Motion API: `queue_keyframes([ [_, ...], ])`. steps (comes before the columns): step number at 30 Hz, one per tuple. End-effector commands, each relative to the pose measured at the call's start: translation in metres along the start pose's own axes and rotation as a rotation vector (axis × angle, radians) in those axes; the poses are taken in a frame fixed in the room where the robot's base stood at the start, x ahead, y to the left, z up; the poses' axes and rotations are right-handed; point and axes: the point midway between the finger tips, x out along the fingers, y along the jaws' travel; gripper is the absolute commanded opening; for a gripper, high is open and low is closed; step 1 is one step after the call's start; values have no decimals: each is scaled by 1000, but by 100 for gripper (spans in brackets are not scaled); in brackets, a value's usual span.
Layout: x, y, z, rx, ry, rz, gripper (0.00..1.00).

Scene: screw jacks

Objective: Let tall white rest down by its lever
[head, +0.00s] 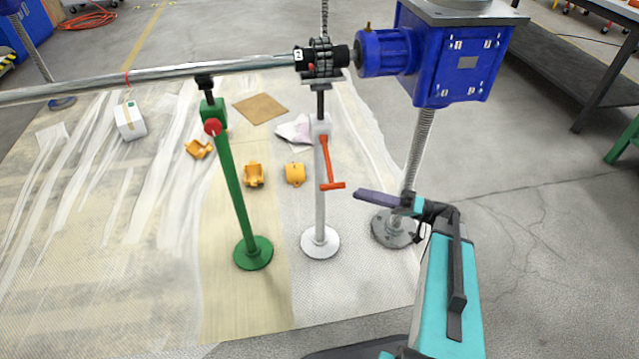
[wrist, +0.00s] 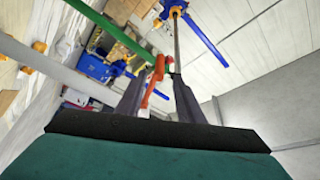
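The tall white rest (head: 320,210) stands upright on its round white base in the head view. Its black rod rises to a fork under the dark coupling on the long shaft. Its orange-red lever (head: 328,162) hangs down from the collar, with a crossbar handle at its lower end. My gripper (head: 359,192) points left, its fingertips just right of that handle. In the wrist view my gripper (wrist: 160,73) has its two fingers apart. The orange-red lever (wrist: 157,70) shows in the gap between them. I cannot tell whether the fingers touch it.
A green rest (head: 236,195) with a red knob stands to the left under the steel shaft (head: 160,77). A blue gearbox (head: 450,60) sits on a threaded column at right. Yellow parts (head: 254,174), a white box (head: 130,121) and cardboard lie on the floor covering.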

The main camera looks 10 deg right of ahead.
Motion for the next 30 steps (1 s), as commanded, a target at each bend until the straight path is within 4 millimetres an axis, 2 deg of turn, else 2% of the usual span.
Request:
queue_keyframes([
  [8,18,0,1,1,-2,-1,34],
  [30,106,0,2,1,-4,-2,34],
])
